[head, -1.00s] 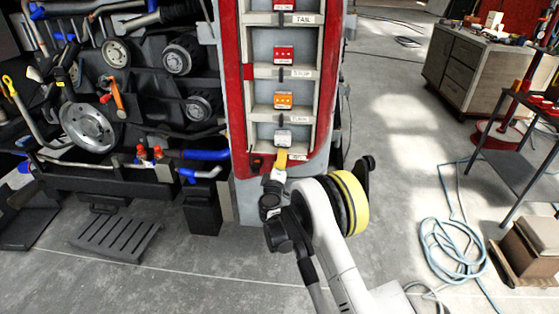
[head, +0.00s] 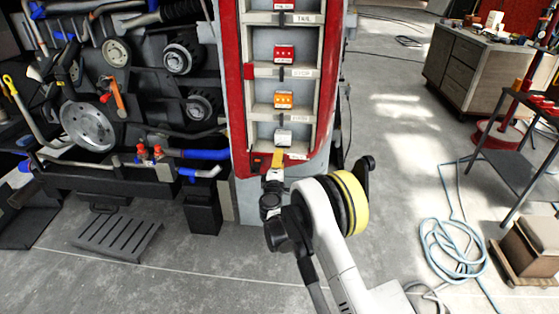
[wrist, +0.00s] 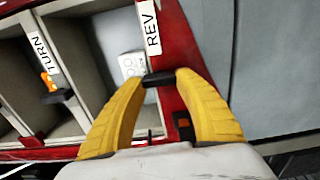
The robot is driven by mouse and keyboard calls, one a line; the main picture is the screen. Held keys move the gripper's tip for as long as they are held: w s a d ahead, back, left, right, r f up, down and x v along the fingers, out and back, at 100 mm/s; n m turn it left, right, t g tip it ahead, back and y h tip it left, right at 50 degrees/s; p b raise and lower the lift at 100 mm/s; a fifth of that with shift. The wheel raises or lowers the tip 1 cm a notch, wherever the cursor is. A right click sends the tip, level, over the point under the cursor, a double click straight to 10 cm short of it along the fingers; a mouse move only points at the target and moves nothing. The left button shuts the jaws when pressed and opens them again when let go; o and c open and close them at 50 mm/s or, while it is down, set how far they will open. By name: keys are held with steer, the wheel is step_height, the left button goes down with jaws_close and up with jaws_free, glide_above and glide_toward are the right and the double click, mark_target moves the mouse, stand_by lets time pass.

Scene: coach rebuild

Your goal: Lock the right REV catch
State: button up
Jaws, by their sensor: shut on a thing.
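The REV catch (wrist: 158,79) is a small black bar at the edge of the REV bay, below the REV label (wrist: 151,28) in the wrist view. My gripper (wrist: 160,82) has its two yellow fingers closed on the bar, one fingertip at each end. In the head view my gripper (head: 277,157) is at the bottom of the red-framed lamp panel (head: 234,100) and hides the catch. The white REV lamp (wrist: 131,66) sits in its bay beside the left finger; it also shows in the head view (head: 283,137).
The orange TURN lamp (head: 283,99) and red STOP lamp (head: 284,53) sit in bays above. Open floor lies to the right, with a coiled blue hose (head: 452,245) and a workbench (head: 470,65).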

steer(key=o, duration=1.2)
steer(key=s, duration=1.2)
steer(key=shift+a, duration=0.2)
steer(key=shift+r, duration=0.1)
